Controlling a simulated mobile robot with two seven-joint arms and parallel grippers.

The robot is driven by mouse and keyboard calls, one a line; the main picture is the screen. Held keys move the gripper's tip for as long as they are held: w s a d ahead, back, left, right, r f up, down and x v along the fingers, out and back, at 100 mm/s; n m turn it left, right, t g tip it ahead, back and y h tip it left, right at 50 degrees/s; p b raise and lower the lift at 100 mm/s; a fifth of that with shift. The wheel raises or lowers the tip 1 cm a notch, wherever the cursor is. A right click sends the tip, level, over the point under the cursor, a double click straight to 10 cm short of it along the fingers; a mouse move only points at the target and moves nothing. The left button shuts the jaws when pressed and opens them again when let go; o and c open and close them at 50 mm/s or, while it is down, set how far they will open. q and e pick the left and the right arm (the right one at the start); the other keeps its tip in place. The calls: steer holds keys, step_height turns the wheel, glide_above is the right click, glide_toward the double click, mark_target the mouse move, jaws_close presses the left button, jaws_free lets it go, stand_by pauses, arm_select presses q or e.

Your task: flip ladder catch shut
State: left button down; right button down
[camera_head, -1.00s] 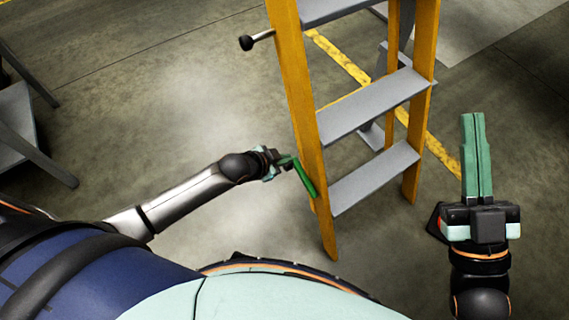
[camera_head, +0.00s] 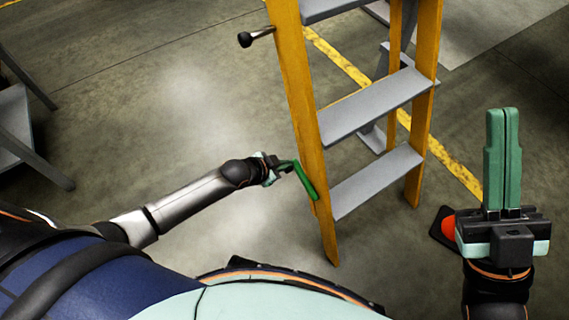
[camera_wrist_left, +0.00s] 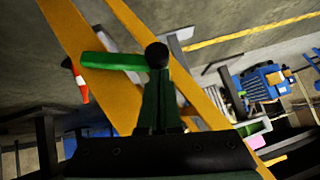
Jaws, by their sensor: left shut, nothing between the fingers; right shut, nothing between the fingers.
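The orange ladder (camera_head: 306,120) with grey treads stands in the middle of the head view. A bright green bar (camera_head: 307,183), apparently the catch lever, slants down along its near left rail. In the left wrist view the green bar (camera_wrist_left: 112,61) runs left from a black ball knob (camera_wrist_left: 157,55). My left gripper (camera_head: 283,166) is shut and empty at the bar's upper end. In the wrist view its fingers (camera_wrist_left: 160,105) point at the knob and overlap it; contact cannot be told. My right gripper (camera_head: 502,115) is shut and empty, right of the ladder.
A second black knob (camera_head: 245,40) on a short stem sticks out left from the ladder's upper rail. A grey table or stand (camera_head: 20,135) is at the left edge. An orange-and-black item (camera_head: 447,226) is partly hidden by my right gripper. Floor left of the ladder is clear.

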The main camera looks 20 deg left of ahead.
arm_select(q)
steer(key=f, duration=0.1)
steer(key=w+a+f+b, duration=0.1)
steer(key=shift+a+f, duration=0.25)
steer(key=shift+f, duration=0.05)
arm_select(e)
steer(key=shift+f, duration=0.6)
